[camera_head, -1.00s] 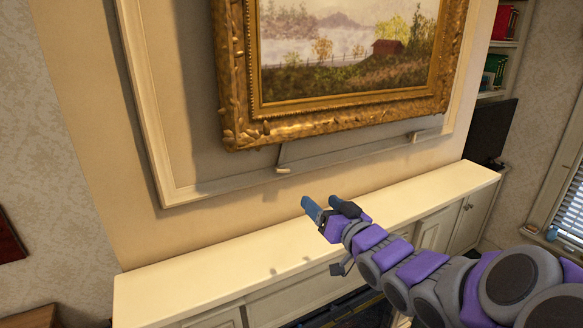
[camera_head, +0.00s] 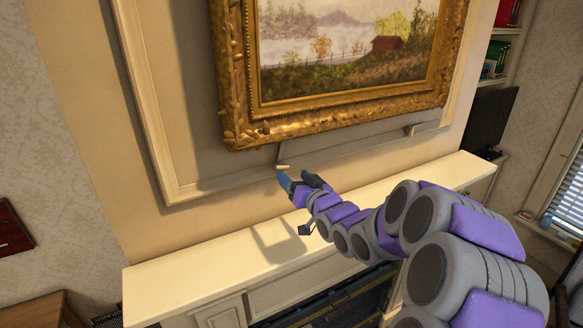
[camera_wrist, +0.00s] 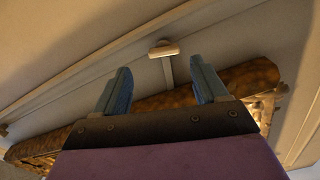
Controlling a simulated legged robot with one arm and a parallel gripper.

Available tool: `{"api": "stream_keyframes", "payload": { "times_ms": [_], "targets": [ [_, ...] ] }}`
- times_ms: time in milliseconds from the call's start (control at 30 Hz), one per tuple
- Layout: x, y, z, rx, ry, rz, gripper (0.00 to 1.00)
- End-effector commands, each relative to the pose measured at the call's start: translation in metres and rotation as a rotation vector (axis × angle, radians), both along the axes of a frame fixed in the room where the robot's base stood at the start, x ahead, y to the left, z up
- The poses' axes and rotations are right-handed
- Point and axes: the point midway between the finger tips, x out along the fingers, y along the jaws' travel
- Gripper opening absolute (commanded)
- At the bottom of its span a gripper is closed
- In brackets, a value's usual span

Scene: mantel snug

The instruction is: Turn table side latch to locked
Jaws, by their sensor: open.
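A small cream latch handle (camera_head: 283,167) sits on the wall panel just below the lower left part of the gilt picture frame (camera_head: 300,124), with a thin bar rising from it toward the frame. A second similar piece (camera_head: 412,131) shows farther right under the frame. My gripper (camera_head: 297,180) is open and empty, just below and right of the left handle. In the wrist view the handle (camera_wrist: 165,49) lies beyond the fingertips, roughly centred between the two blue fingers of my gripper (camera_wrist: 160,64). I see no contact.
A white mantel shelf (camera_head: 190,274) runs below my arm, bare on its left part, with cabinets under it. A raised panel moulding (camera_head: 150,110) borders the picture. A wooden table (camera_head: 45,310) stands at lower left, and a dark screen (camera_head: 491,118) at right.

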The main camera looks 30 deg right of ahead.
Motion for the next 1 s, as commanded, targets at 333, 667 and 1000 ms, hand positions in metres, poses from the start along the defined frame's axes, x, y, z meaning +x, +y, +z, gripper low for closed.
{"api": "stream_keyframes", "payload": {
  "times_ms": [333,667,1000],
  "targets": [
    [0.043,0.003,0.001,-0.002,0.001,0.000,0.72],
    [0.047,0.002,0.001,-0.001,0.000,0.000,0.72],
    [0.047,0.002,0.001,-0.001,0.000,0.000,0.46]
  ]
}}
